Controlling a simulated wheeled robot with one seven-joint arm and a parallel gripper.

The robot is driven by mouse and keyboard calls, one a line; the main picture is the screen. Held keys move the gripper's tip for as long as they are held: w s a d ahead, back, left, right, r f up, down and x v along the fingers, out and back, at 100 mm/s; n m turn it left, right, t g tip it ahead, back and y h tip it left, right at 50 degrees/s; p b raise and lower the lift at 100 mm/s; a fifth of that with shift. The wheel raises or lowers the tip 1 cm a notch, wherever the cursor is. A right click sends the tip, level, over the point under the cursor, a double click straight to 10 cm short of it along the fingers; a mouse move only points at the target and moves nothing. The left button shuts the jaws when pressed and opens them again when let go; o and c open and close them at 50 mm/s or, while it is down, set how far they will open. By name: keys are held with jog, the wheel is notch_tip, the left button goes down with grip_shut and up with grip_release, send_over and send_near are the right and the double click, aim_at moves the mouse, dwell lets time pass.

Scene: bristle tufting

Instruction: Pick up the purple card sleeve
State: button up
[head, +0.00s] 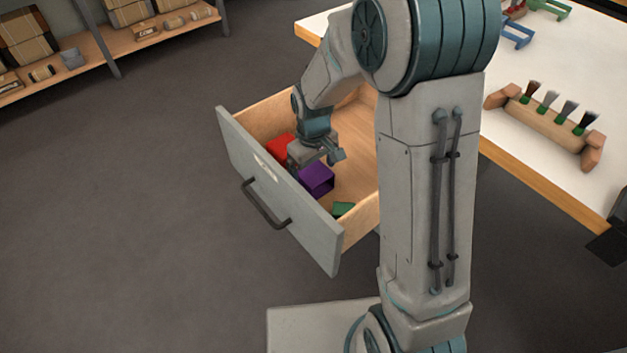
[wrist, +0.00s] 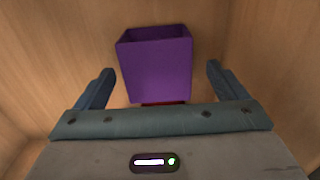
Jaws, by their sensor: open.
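The purple card sleeve (head: 316,179) lies in the open wooden drawer, near the drawer's front panel. In the wrist view the sleeve (wrist: 156,66) is a purple box shape with an open end at the top of the picture. My gripper (head: 318,158) is inside the drawer, close to the sleeve. In the wrist view the two fingers of my gripper (wrist: 158,90) are apart, one on each side of the sleeve, with gaps on both sides. The gripper is open and holds nothing.
A red item (head: 281,147) and a green item (head: 343,209) lie in the same drawer (head: 358,135). The drawer's walls stand close around. A white-topped table (head: 560,75) with a brush rack (head: 545,118) is at the right. Shelves (head: 95,50) are at the far left.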

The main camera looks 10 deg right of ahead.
aim_at(314, 172)
notch_tip(314, 172, down, 4)
jog(key=shift+w+d+f+b, duration=0.1)
jog(key=shift+w+f+b, duration=0.05)
jog(key=shift+b, duration=0.5)
jog(key=c, duration=1)
